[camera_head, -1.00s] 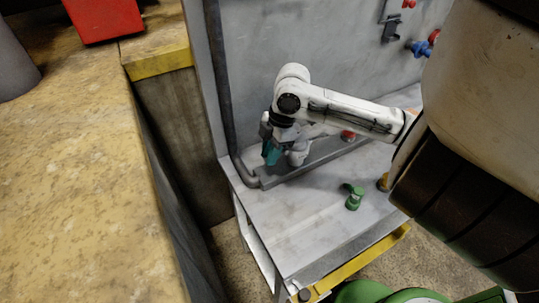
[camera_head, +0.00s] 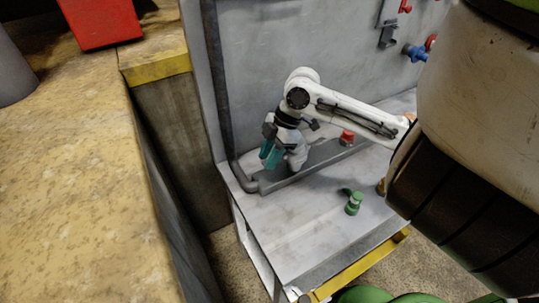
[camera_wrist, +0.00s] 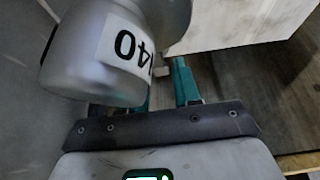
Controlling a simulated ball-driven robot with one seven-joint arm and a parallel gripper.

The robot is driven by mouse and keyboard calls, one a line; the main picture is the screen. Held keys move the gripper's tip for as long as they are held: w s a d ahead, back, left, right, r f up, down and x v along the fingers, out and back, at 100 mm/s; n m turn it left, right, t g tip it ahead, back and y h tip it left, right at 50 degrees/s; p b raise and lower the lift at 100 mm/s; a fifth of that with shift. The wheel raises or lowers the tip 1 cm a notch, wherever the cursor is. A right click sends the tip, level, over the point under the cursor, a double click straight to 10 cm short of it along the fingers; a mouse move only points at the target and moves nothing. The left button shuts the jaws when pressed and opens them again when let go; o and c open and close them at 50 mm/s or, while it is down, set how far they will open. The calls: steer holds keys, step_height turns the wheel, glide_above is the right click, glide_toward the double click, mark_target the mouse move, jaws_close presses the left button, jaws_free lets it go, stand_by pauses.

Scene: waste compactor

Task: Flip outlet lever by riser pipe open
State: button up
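The dark riser pipe (camera_head: 221,85) runs down the left edge of the grey panel and bends at the bench. My gripper (camera_head: 266,156) points down close beside the pipe's foot, near the grey channel (camera_head: 310,165). Its teal fingers also show in the wrist view (camera_wrist: 165,85), a narrow gap between them. A small pale piece (camera_wrist: 162,71) shows in that gap; I cannot tell what it is or whether it is held. A grey cylinder marked 140 (camera_wrist: 90,60) covers part of the left finger. I cannot make out the outlet lever by the pipe.
A red knob (camera_head: 347,137) stands right of my gripper. A green-handled valve (camera_head: 353,204) stands on the bench (camera_head: 290,225) nearer the front. Red and blue fittings (camera_head: 415,53) are on the panel. A yellow-edged ledge (camera_head: 155,68) lies left of the pipe.

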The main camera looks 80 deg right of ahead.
steer(key=shift+o, duration=1.2)
steer(key=b+v, duration=0.1)
steer(key=v, duration=0.9)
steer(key=shift+r, duration=0.35)
steer(key=shift+s+d, duration=0.1)
steer(key=shift+s, duration=0.1)
